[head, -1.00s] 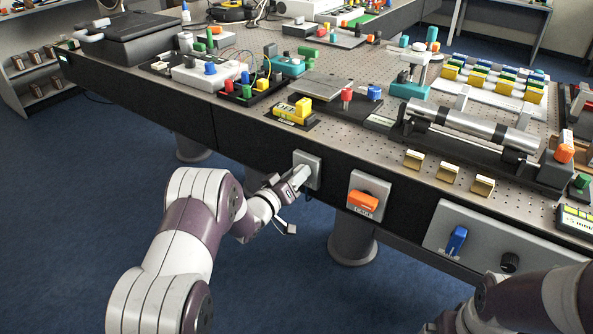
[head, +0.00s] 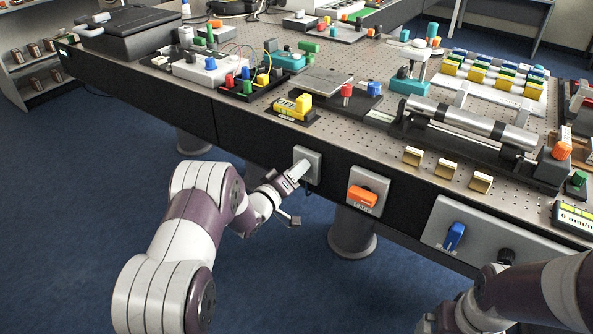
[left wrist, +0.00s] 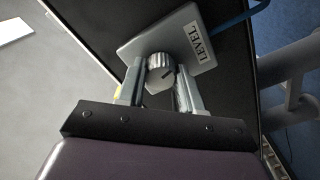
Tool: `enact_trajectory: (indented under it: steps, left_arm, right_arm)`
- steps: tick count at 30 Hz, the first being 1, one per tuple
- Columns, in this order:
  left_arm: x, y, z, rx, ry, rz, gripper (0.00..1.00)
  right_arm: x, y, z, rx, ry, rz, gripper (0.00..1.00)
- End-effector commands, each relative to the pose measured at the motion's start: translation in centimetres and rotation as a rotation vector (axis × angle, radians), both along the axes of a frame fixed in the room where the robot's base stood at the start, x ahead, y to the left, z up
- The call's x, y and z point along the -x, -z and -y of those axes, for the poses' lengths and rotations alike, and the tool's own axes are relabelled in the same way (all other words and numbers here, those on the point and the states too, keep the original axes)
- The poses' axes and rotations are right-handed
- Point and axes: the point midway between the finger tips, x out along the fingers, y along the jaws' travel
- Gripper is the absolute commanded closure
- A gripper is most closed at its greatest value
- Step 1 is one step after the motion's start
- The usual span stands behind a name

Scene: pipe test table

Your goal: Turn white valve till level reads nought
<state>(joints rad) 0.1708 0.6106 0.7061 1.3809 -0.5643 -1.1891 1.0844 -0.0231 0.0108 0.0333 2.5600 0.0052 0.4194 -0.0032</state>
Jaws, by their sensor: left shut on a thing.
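My left gripper (head: 296,176) is at a grey plate (head: 301,153) on the table's front side. The left wrist view shows its fingers (left wrist: 158,92) shut on a pale grey ribbed knob (left wrist: 160,73) with a dark line on its face. The plate (left wrist: 186,38) there carries a label reading LEVEL (left wrist: 198,42). The fingers hide most of the knob in the head view. A yellow-edged display (head: 575,215) at the right edge shows a reading ending in mm/ and is cut off. My right gripper (head: 437,320) is partly in view at the bottom; its fingers are unclear.
Right of the plate are an orange handle (head: 362,196) on its own plate, and a grey panel with a blue handle (head: 454,236) and a black knob (head: 506,257). A table leg (head: 352,233) stands below. Blue floor is clear at left.

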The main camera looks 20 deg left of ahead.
Motion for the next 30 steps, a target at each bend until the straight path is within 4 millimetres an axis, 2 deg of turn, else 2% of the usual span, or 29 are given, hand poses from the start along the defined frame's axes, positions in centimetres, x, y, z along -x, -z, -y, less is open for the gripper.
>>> enact_trajectory:
  steps: [2,3,5,13,16,25,30]
  left_arm:
    - [0.0,0.1,0.0,0.000,0.000,-0.002,0.95]
    - [0.0,0.1,0.0,0.000,-0.001,-0.002,0.55]
    - [0.0,0.1,0.0,0.000,0.000,-0.001,0.39]
    - [0.1,0.0,0.0,0.000,-0.001,-0.001,0.39]
    - [0.9,0.0,-0.4,0.000,-0.001,-0.003,0.39]
    - [8.2,0.0,-3.1,0.000,-0.005,-0.004,0.39]
    - [11.1,0.0,-4.1,-0.001,-0.003,-0.002,0.39]
  right_arm:
    - [0.0,0.0,0.0,0.000,0.000,0.000,0.00]
    - [0.0,0.0,0.0,0.000,0.000,0.000,0.00]
    - [0.0,0.0,0.0,0.000,0.000,0.000,0.00]
    - [0.0,0.0,0.0,0.000,0.000,0.000,0.00]
    - [0.0,-0.1,0.0,0.000,0.000,0.000,0.00]
    - [0.0,-0.7,0.0,0.000,0.000,0.000,0.00]
    - [0.0,-0.9,0.0,0.000,0.000,0.000,0.00]
